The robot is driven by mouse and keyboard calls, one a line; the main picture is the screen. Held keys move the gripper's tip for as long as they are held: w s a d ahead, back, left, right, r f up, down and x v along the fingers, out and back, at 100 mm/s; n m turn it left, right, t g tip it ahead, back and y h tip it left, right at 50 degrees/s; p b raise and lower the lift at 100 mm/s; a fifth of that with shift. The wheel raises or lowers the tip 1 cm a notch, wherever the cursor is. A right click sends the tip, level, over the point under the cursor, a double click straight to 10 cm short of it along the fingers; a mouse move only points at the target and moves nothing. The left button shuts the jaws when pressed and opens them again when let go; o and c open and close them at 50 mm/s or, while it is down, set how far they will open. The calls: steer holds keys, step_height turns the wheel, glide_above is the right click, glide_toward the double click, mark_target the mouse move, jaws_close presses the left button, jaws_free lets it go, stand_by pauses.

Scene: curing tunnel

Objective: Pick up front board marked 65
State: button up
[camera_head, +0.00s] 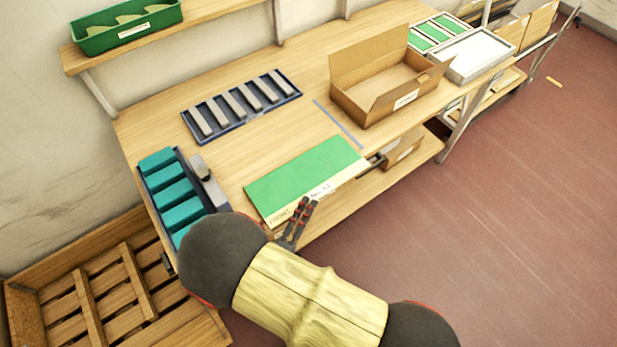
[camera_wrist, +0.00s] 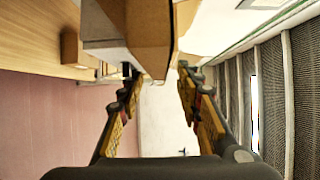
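The front board (camera_head: 308,176) is a flat green panel with a pale strip along its front edge. The strip bears small dark writing that looks like 65, though it is hard to read. It lies on the wooden bench, close to the front edge. My gripper (camera_head: 298,222) is at the front edge of the board, and its fingers overlap the pale strip in the head view. In the wrist view my gripper (camera_wrist: 161,95) has its fingers spread, with nothing held between them. Whether they touch the board cannot be told.
A blue tray of grey bars (camera_head: 240,107) and an open cardboard box (camera_head: 385,80) stand behind the board. A tray of teal blocks (camera_head: 172,190) and a grey tool (camera_head: 207,182) lie to its left. A wooden pallet box (camera_head: 110,285) is below left.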

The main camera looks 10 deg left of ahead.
mark_target(314, 194)
steer(key=b+x, duration=0.1)
steer(key=x, duration=0.3)
steer(key=shift+w+f+b, duration=0.2)
steer(key=shift+w+b, duration=0.15)
steer(key=shift+w, duration=0.1)
steer(key=shift+w+r, duration=0.1)
steer(key=shift+w, duration=0.35)
steer(key=shift+c, duration=0.9)
jaws_close()
